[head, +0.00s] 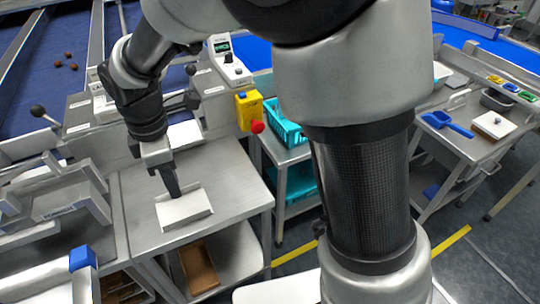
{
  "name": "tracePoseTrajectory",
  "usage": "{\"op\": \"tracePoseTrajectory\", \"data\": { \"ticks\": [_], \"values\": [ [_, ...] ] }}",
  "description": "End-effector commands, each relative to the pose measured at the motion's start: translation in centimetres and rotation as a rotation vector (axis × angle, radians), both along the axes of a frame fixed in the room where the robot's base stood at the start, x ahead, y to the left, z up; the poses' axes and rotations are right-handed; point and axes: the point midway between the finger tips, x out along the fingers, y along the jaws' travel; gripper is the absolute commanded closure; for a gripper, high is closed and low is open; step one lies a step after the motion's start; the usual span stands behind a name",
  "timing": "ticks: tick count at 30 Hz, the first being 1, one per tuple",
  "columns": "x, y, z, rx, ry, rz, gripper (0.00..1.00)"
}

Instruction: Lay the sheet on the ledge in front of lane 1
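A small white rectangular piece with a raised edge (190,211), which looks like the sheet, lies on or just above the grey steel table (135,225). My gripper (173,192) points down at its upper left edge. The fingers look close together, but I cannot tell whether they grip it. A metal ledge (80,135) runs along the front of the blue lanes (60,85). Another white flat piece (186,134) lies behind my wrist, partly hidden. I cannot read which lane is lane 1.
A yellow box (250,111) with a red knob and a turquoise basket (286,124) stand right of the table. A metal rack (60,212) is at left. My arm hides the middle right.

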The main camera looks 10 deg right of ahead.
Motion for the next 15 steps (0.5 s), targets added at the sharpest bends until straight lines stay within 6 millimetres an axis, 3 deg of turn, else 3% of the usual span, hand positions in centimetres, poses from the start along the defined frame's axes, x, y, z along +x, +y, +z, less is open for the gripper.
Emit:
{"op": "tracePoseTrajectory", "data": {
  "ticks": [5,7,12,15],
  "values": [
    [-0.1,-6.6,5.3,0.026,-0.11,-0.348,0.8],
    [-1.0,-10.2,7.7,0.057,-0.164,-0.56,0.8],
    [-4.9,-17.9,11.9,0.18,-0.278,-1.08,0.8],
    [-7.4,-21.0,13.0,0.27,-0.319,-1.342,0.8]
  ]
}}
